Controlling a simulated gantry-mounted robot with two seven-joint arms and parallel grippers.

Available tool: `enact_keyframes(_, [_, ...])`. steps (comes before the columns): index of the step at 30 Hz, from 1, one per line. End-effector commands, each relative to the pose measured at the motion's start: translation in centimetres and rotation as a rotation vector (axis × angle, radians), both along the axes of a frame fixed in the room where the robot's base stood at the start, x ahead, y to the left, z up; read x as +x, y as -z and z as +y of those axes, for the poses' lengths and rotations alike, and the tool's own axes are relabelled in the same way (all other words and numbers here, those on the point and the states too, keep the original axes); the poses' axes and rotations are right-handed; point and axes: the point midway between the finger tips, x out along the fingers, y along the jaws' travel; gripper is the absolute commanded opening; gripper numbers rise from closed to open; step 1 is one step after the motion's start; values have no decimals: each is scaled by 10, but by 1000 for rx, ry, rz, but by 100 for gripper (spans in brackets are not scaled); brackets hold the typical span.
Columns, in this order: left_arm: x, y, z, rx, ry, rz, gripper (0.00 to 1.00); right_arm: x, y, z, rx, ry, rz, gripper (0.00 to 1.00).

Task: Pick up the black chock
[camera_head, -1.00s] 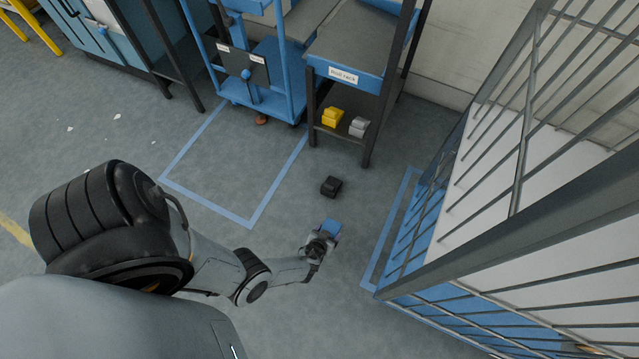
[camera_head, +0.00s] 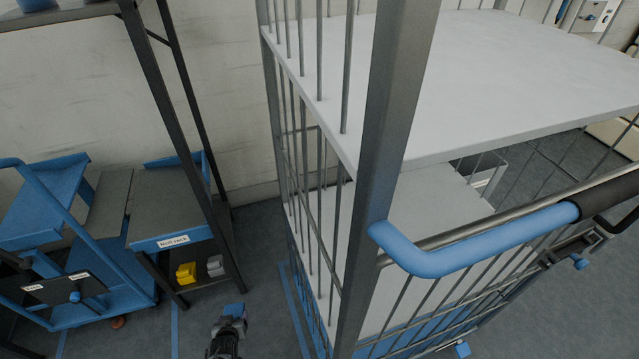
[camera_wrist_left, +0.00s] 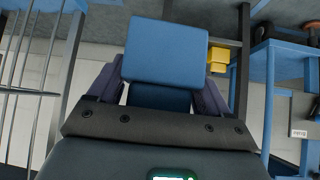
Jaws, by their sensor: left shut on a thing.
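My left gripper (camera_head: 228,328) is at the bottom of the head view, with the floor behind it. It is shut on a blue block (camera_head: 234,310). In the left wrist view the same blue block (camera_wrist_left: 165,50) sits between the two fingers and fills the middle of the picture. The black chock does not show in either view now; it may be out of frame or hidden. My right gripper is not in view.
A yellow chock (camera_head: 186,273) and a grey chock (camera_head: 215,266) lie on the rack's low shelf. A tall barred cage trolley (camera_head: 381,140) with a blue handle (camera_head: 470,245) fills the right. Blue trolleys (camera_head: 130,300) stand left. A narrow strip of floor lies between rack and cage.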

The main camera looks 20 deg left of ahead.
Motion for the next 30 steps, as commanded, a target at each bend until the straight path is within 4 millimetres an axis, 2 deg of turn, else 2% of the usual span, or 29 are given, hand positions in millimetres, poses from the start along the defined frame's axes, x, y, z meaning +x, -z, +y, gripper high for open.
enact_keyframes(1, [17, -39, 7, 5, 11, -10, 26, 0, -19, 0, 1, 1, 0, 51])
enact_keyframes(7, [68, -144, 14, 6, 64, -11, 26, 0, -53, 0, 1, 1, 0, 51])
enact_keyframes(11, [95, -215, 7, 4, 103, -10, 26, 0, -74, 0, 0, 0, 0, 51])
enact_keyframes(16, [120, -309, -14, 4, 161, -11, 26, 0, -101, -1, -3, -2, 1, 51])
enact_keyframes(23, [128, -431, -65, 2, 260, -10, 26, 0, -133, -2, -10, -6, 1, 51])
enact_keyframes(24, [126, -452, -76, 2, 279, -11, 26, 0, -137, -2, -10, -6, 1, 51])
enact_keyframes(27, [114, -496, -104, 1, 330, -8, 26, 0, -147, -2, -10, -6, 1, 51])
enact_keyframes(30, [96, -531, -130, 1, 380, -7, 26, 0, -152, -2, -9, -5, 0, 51])
